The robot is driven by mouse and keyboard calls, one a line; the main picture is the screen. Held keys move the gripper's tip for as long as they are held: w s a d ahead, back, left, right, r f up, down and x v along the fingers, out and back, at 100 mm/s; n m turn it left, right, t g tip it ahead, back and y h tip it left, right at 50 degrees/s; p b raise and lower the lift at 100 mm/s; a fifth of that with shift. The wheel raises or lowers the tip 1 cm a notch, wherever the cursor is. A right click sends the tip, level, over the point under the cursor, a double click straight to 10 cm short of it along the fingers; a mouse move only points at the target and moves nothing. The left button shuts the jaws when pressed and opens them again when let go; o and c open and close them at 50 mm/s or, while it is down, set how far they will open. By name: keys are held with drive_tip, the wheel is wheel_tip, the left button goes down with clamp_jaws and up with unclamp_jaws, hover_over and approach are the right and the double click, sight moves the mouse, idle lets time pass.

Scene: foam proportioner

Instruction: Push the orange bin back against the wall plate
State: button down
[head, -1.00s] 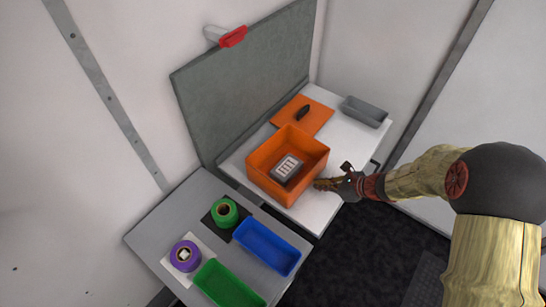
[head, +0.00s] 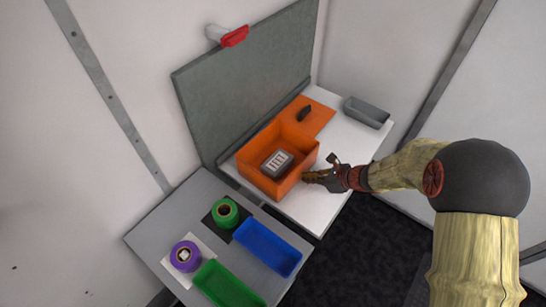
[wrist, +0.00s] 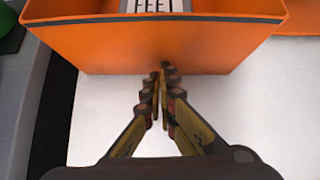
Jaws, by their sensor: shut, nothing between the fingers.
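The orange bin (head: 293,178) stands on the white table in front of the upright grey wall plate (head: 240,90). Its back side is close to the plate; I cannot tell whether they touch. A grey block with white markings (head: 276,163) lies inside the bin. My gripper (head: 306,177) is shut and empty, with its fingertips at the bin's front wall, low down. In the wrist view the closed fingertips (wrist: 164,68) meet the lower part of that orange wall (wrist: 110,48), near its middle, and appear to touch it.
An orange sheet (head: 322,118) with a small dark object (head: 304,113) lies beyond the bin. A grey tray (head: 366,112) stands farther right. A grey table (head: 160,230) at lower left holds blue (head: 267,248) and green (head: 225,285) trays and two rolls. White tabletop is clear before the bin.

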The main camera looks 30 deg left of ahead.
sight(286, 167)
drive_tip(key=shift+w+a, duration=0.15)
drive_tip(key=shift+a, duration=1.95)
drive_tip(key=shift+w+a, duration=0.15)
drive_tip(key=shift+a, duration=1.9)
drive_tip(key=shift+s+d+b, duration=0.2)
drive_tip(key=shift+d+b, duration=0.05)
drive_tip(key=shift+d, duration=2)
drive_tip(key=shift+s+d+b, duration=0.15)
drive_tip(key=shift+d+b, duration=0.05)
drive_tip(key=shift+d, duration=2.05)
drive_tip(key=shift+r, duration=0.1)
drive_tip(key=s+d+r+n+t+h, duration=0.1)
drive_tip(key=s+d+r+n, duration=0.2)
drive_tip(key=d+r+n, duration=0.5)
drive_tip(key=s+d+r+n+h, duration=0.1)
drive_tip(key=s+d+r+n, duration=0.15)
drive_tip(key=d+r, duration=0.7)
drive_tip(key=s+d+r+n+t+h, duration=0.2)
drive_tip(key=s+d+r+n+h, duration=0.1)
drive_tip(key=s+d+r, duration=0.3)
drive_tip(key=s+d+r+n+t+h, duration=0.2)
drive_tip(key=s+d+r+n+h, duration=0.2)
drive_tip(key=d, duration=1.1)
drive_tip(key=s+r+n, duration=0.1)
drive_tip(key=s+r, duration=0.2)
drive_tip(key=s, duration=0.3)
drive_tip(key=shift+s, duration=0.2)
